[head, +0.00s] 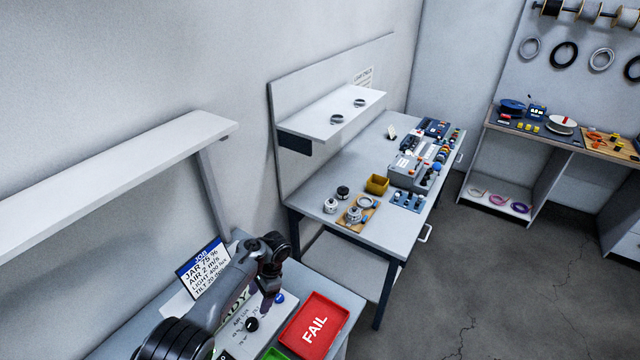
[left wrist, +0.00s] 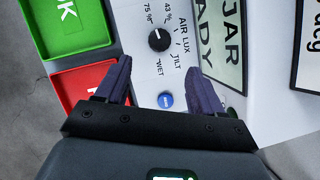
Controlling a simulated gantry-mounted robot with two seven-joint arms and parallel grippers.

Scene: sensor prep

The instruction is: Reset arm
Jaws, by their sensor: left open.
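My left gripper (head: 268,296) hangs over the near bench, above a white control panel (head: 240,343). In the left wrist view the left gripper (left wrist: 162,80) has its two dark fingers spread wide, with nothing between them. Between the fingers the panel shows a black dial (left wrist: 159,40) and a blue button (left wrist: 165,100). The dial also shows in the head view (head: 252,324), just below the gripper, and the blue button (head: 279,298) is beside the fingers. I cannot tell the gripper's height above the panel. My right gripper is not in view.
A red FAIL tray (head: 315,325) lies right of the panel, with a green tray (head: 276,353) in front. A job card (head: 204,268) stands behind the panel. A white shelf (head: 110,175) overhangs at left. A second bench (head: 320,205) with parts stands beyond; open floor is at right.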

